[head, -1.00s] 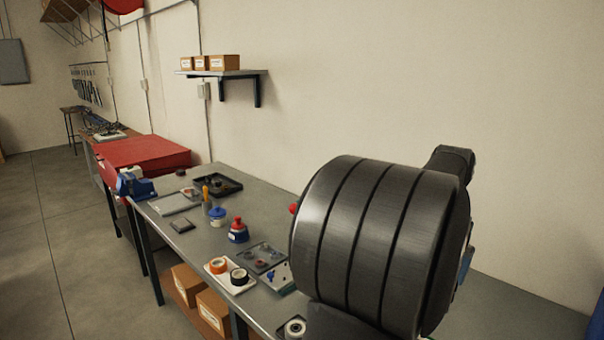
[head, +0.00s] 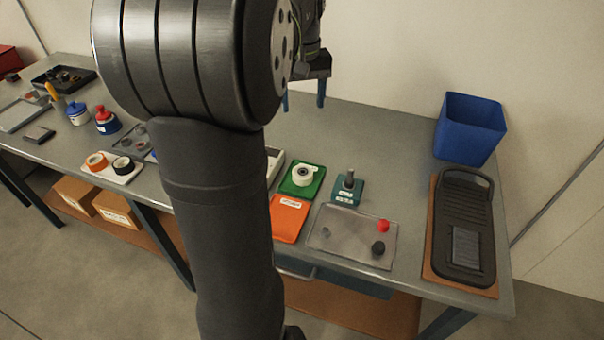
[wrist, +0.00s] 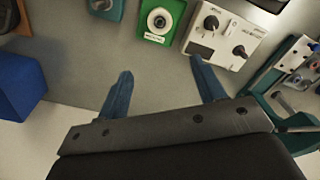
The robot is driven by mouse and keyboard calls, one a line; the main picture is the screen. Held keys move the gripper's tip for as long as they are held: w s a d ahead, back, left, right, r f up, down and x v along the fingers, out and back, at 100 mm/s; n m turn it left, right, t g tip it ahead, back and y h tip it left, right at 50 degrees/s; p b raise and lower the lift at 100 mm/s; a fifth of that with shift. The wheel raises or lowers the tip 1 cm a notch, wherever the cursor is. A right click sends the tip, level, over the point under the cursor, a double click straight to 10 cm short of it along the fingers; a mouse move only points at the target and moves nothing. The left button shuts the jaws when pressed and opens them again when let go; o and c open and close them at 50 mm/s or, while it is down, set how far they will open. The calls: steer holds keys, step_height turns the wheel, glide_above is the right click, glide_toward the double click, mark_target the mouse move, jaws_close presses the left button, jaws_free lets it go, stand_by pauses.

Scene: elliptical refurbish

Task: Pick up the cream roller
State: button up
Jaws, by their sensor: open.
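A cream roller (head: 302,174) stands on a green tray (head: 315,188) on the workbench, a little right of my arm in the head view. In the wrist view the cream roller (wrist: 160,20) sits on the green tray (wrist: 176,36) at the top middle, beyond the fingertips. My gripper (wrist: 160,80) is open, with two blue fingers apart and nothing between them. In the head view my gripper (head: 304,98) hangs above the back of the bench, behind the roller and apart from it.
An orange tray (head: 289,218) lies in front of the green one. A teal block with a post (head: 347,188) stands to its right. A clear tray (head: 340,239), a black pedal-like part (head: 463,215) and a blue bin (head: 470,128) lie farther right. A white knobbed box (wrist: 222,40) neighbours the green tray.

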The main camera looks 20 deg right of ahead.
steer(key=f+n, duration=0.2)
steer(key=n, duration=2)
glide_toward(303, 170)
steer(key=f, duration=0.9)
steer(key=shift+s+a+f, duration=0.1)
steer(key=shift+s+f, duration=0.05)
steer(key=shift+s, duration=0.2)
steer(key=c, duration=0.8)
